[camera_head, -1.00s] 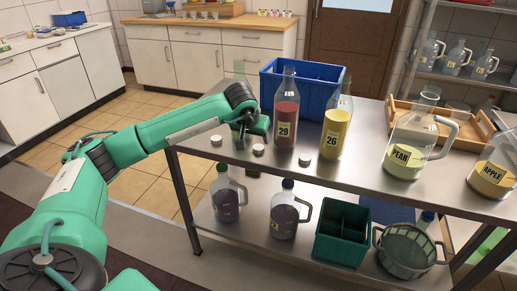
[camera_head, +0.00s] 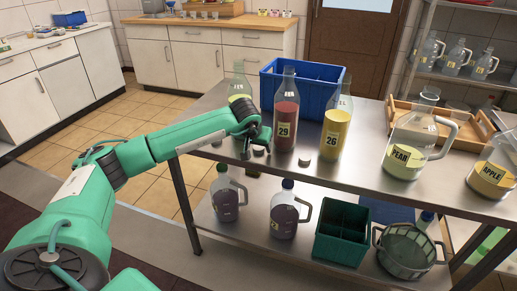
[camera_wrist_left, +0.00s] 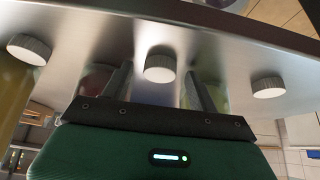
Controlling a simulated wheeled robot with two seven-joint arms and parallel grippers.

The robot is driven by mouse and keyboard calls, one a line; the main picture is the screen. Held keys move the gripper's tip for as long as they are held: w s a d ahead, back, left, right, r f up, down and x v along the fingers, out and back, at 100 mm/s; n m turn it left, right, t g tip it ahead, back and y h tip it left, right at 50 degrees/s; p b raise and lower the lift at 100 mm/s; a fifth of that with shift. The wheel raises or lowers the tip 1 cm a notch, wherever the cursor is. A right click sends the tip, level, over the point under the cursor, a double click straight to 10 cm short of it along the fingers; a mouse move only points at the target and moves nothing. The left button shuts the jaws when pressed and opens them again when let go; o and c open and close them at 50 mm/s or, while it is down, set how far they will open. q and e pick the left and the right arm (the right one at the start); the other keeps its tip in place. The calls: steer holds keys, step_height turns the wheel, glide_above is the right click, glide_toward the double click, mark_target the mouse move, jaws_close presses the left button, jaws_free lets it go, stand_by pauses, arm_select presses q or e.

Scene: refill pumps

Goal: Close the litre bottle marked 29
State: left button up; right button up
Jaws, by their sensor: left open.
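The bottle marked 29 (camera_head: 286,112) stands upright on the steel table, holds red liquid, and shows no cap on its neck. Three pale caps lie on the tabletop in front of the bottles: a right cap (camera_head: 305,160), a middle cap (camera_head: 259,150) and a left cap (camera_head: 217,141). My left gripper (camera_head: 247,152) is open, low over the table edge by the middle cap. In the left wrist view the middle cap (camera_wrist_left: 160,68) shows between the two fingers (camera_wrist_left: 157,85), with no visible grip on it. My right gripper is out of view.
The yellow bottle marked 26 (camera_head: 336,130) stands just right of bottle 29, and another bottle (camera_head: 240,88) stands behind my gripper. A blue crate (camera_head: 301,88) is behind them. The PEAR jug (camera_head: 409,145) and APPLE jug (camera_head: 493,172) stand further right.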

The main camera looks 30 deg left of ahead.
mark_target(257, 149)
arm_select(q)
steer(key=c, duration=1)
steer(key=shift+c, duration=0.2)
step_height(257, 149, up, 20)
